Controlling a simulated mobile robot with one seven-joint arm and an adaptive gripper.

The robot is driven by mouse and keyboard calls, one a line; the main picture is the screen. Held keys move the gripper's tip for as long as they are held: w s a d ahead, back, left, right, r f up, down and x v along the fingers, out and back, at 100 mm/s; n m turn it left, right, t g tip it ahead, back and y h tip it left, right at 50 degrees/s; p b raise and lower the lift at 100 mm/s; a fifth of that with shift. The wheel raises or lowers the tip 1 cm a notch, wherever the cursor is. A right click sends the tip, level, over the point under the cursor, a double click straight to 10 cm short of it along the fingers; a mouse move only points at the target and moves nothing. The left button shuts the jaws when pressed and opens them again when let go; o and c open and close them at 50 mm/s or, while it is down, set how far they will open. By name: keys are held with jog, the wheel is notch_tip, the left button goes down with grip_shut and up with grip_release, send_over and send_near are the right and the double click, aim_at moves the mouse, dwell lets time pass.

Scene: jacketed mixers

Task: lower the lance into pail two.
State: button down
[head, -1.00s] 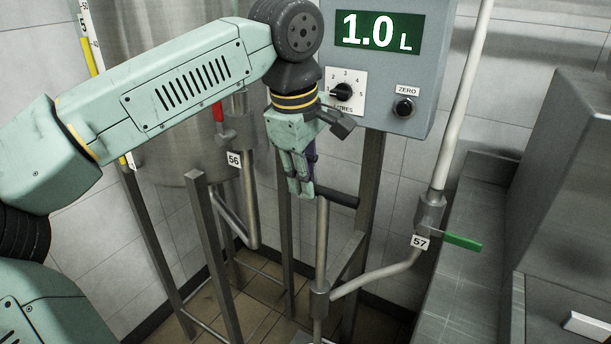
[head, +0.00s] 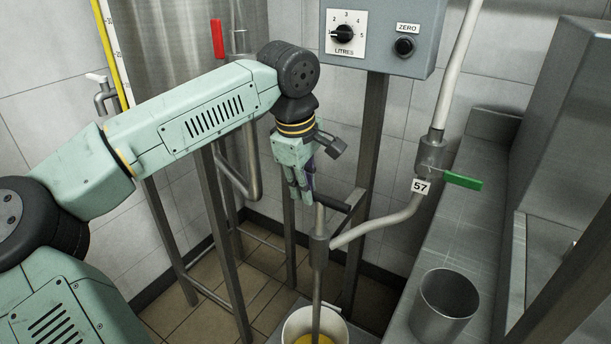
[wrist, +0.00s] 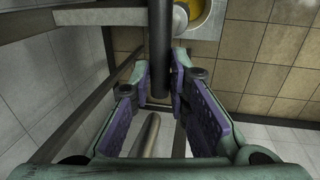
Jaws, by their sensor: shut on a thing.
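The lance (head: 316,287) is an upright metal tube with a black cross handle (head: 333,207) at its top. It passes through a collar on the side pipe. My gripper (head: 302,197) is shut on the handle; in the wrist view the dark handle (wrist: 160,45) lies between the purple-padded fingers (wrist: 162,78). A white pail (head: 288,328) with yellow contents stands below, cut by the bottom edge. The lance's lower part overlaps the pail's opening; its tip is out of frame. No number shows on the pail, which also appears in the wrist view (wrist: 212,30).
A valve with tag 57 (head: 420,187) and a green lever (head: 462,181) sits on the pipe to the right. A grey metal cup (head: 443,308) stands on the ledge. Metal frame legs (head: 232,250) stand left of the lance. A control box (head: 388,50) hangs above.

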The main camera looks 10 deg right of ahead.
jog(key=shift+f, duration=0.7)
jog(key=c, duration=1.8)
grip_release()
jog(key=shift+f, duration=0.15)
jog(key=shift+o, duration=1.3)
jog(key=shift+r, duration=0.25)
notch_tip(320, 180, up, 12)
jog(key=s+a, duration=0.1)
jog(key=shift+s+a+f, duration=0.2)
jog(key=shift+s+a, duration=0.1)
